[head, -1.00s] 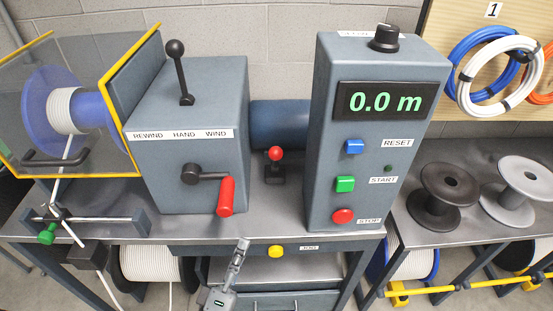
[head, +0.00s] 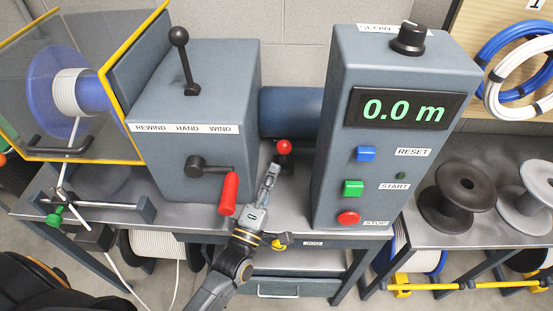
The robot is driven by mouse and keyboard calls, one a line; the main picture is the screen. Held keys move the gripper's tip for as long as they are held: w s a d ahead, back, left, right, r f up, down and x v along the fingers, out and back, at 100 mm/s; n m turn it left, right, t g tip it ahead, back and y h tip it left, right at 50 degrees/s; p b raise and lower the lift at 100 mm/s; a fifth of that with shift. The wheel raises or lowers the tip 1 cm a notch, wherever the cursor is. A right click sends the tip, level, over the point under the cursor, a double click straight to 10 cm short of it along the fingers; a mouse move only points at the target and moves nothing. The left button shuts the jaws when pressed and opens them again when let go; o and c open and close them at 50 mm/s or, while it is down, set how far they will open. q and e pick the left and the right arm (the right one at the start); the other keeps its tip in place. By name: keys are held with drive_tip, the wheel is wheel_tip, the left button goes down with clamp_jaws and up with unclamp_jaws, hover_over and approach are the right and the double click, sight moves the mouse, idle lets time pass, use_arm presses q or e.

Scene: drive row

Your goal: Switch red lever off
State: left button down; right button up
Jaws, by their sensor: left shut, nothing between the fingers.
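The red lever is a small red ball (head: 284,146) on a short dark stem, low on the bench between the grey gearbox and the display cabinet. My left gripper (head: 274,166) is shut and empty. Its fingertips are just below and left of the red ball in the head view; I cannot tell whether they touch it. The gripper hides most of the lever's stem and base. My right gripper is not in view.
A red-handled crank (head: 229,193) stands just left of my gripper on the gearbox (head: 190,110). The display cabinet (head: 325,200) reads 0.0 m and stands close on the right. A blue motor cylinder (head: 290,112) lies behind the lever.

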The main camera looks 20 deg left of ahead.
sight(279, 151)
use_arm(q)
drive_tip(key=shift+x, duration=1.05)
drive_tip(key=shift+w+r+p, duration=0.25)
drive_tip(key=shift+w+p, duration=0.05)
drive_tip(key=shift+p, duration=0.05)
drive_tip(key=p, duration=0.1)
drive_tip(key=r+p, duration=0.1)
drive_tip(key=p, duration=0.1)
drive_tip(key=shift+w+a+r+g+y, duration=0.2)
drive_tip(key=shift+w+g+y, duration=0.1)
drive_tip(key=shift+w+g, duration=0.1)
drive_tip(key=shift+w+n+p, duration=0.1)
drive_tip(key=shift+n+p, duration=0.2)
drive_tip(key=shift+p, duration=0.25)
drive_tip(key=shift+w+g, duration=0.1)
drive_tip(key=shift+g, duration=0.2)
drive_tip(key=shift+f, duration=0.1)
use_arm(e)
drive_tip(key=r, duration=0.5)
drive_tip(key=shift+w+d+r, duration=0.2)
use_arm(q)
drive_tip(key=shift+f, duration=0.1)
